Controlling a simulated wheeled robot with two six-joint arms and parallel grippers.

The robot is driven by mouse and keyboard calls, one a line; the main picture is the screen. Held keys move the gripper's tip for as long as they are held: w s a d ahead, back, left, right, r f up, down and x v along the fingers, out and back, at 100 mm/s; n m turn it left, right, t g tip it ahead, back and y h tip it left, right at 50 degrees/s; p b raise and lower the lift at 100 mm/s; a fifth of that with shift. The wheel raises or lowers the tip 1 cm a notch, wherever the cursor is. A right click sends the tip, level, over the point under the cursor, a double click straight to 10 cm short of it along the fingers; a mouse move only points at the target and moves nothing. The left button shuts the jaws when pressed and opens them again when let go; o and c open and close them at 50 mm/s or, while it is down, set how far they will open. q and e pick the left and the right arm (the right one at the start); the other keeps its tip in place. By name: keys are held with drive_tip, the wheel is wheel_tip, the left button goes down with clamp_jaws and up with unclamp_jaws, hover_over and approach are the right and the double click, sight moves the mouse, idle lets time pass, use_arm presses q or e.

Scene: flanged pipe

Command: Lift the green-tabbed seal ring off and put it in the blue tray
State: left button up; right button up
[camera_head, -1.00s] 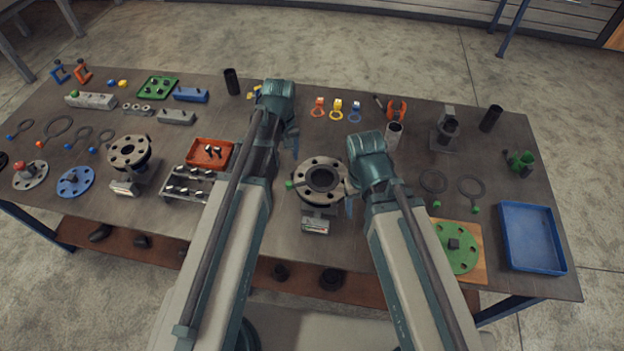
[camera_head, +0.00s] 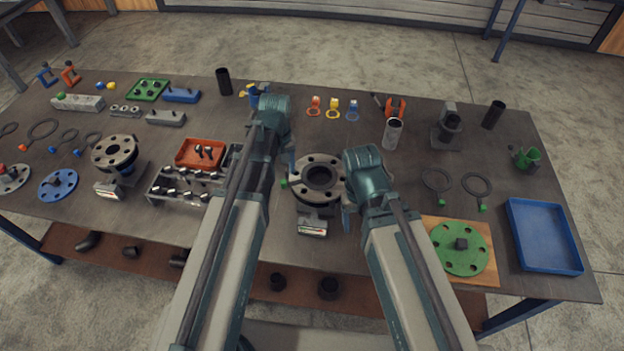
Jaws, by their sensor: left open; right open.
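The pipe flange (camera_head: 319,180) stands upright on its stand in front of me, a grey ring with bolt holes around a dark bore. A small green tab (camera_head: 284,184) sticks out at its left edge; the rest of that seal ring cannot be made out. My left gripper (camera_head: 291,172) is open, just left of the flange near the tab. My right gripper (camera_head: 347,203) is open at the flange's right side; its fingers are mostly hidden by the arm. The blue tray (camera_head: 544,236) lies empty at the right end of the table.
Two dark rings with green tabs (camera_head: 476,186) lie right of my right arm. A green disc (camera_head: 460,248) sits on a wooden board beside the blue tray. A second flange (camera_head: 114,152), a bolt rack (camera_head: 182,188) and a red tray (camera_head: 201,153) stand left.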

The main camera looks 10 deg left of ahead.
sight(283, 180)
use_arm(q)
wheel_tip(283, 180, down, 5)
drive_tip(key=b, duration=0.4)
drive_tip(key=shift+w+a+r, duration=0.1)
drive_tip(key=shift+r, duration=0.1)
clamp_jaws()
